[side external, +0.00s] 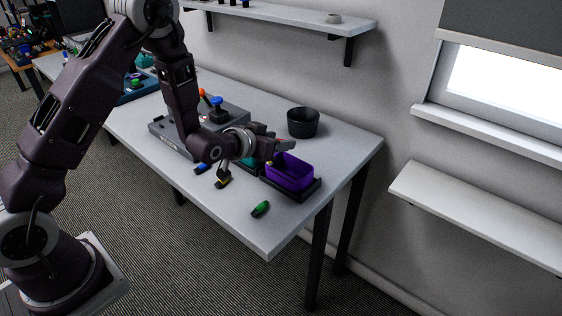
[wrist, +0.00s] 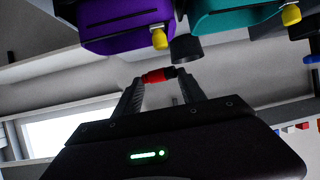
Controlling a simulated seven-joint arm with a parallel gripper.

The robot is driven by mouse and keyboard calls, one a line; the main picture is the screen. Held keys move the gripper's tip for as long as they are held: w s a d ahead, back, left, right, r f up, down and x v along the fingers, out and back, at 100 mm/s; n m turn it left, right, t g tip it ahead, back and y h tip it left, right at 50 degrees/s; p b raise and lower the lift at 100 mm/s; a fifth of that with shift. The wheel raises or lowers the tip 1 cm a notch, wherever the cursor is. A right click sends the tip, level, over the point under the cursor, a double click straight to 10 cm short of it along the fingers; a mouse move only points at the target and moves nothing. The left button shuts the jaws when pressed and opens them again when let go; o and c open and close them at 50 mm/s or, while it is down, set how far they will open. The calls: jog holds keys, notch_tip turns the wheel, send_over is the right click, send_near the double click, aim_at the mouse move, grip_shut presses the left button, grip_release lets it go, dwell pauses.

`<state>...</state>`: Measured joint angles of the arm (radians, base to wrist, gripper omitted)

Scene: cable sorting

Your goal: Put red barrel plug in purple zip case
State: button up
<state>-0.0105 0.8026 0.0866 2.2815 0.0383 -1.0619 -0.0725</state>
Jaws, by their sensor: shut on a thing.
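The purple zip case (side external: 289,178) sits open-topped in a dark tray at the right part of the table. It also shows in the wrist view (wrist: 120,22), with a yellow pull at its corner. The red barrel plug (wrist: 158,76) is between my fingertips, crosswise, with a dark end toward the right finger. My gripper (side external: 284,146) is shut on it, above the back side of the purple case. The plug cannot be made out in the side view. The wrist view shows it apart from the case.
A teal case (wrist: 235,18) stands beside the purple one, mostly hidden behind my wrist in the side view. A dark round cup (side external: 303,122) stands behind. A green plug (side external: 260,209), a yellow plug (side external: 223,182) and a blue plug (side external: 203,168) lie on the table.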

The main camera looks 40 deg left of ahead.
aim_at(278, 163)
notch_tip(278, 163, down, 4)
jog(key=shift+f, duration=0.2)
jog(key=shift+f, duration=0.25)
